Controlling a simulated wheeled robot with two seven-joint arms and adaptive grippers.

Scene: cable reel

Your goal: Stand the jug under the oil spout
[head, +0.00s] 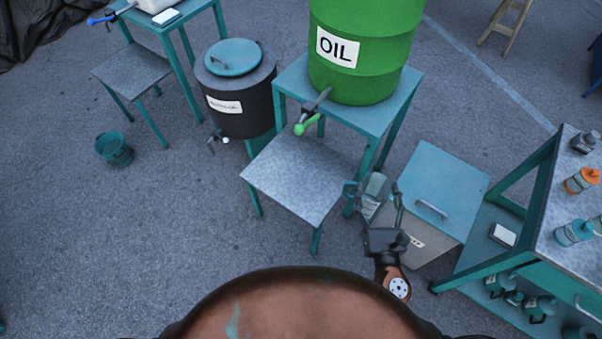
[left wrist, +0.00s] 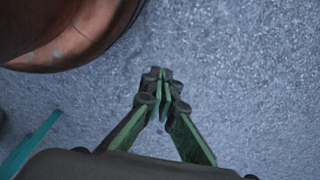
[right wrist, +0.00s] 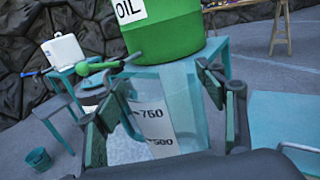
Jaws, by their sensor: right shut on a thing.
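My right gripper (head: 374,194) is shut on a clear jug (head: 375,185), just right of the low metal-topped stand. In the right wrist view the jug (right wrist: 165,120) shows 750 and 500 marks on a white strip between the fingers. It looks roughly upright; its base is hidden. The green drum labelled OIL (head: 362,45) stands on a teal table. Its spout (head: 318,103) with a green handle (head: 304,126) points out over the low stand (head: 300,180), whose top is bare. My left gripper (left wrist: 163,80) is shut and empty above the floor.
A grey box with a teal lid (head: 440,185) stands right of the jug. A workbench with bottles (head: 565,205) is at the far right. A dark barrel (head: 240,100) stands left of the oil table, and a teal bucket (head: 115,150) sits on open floor.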

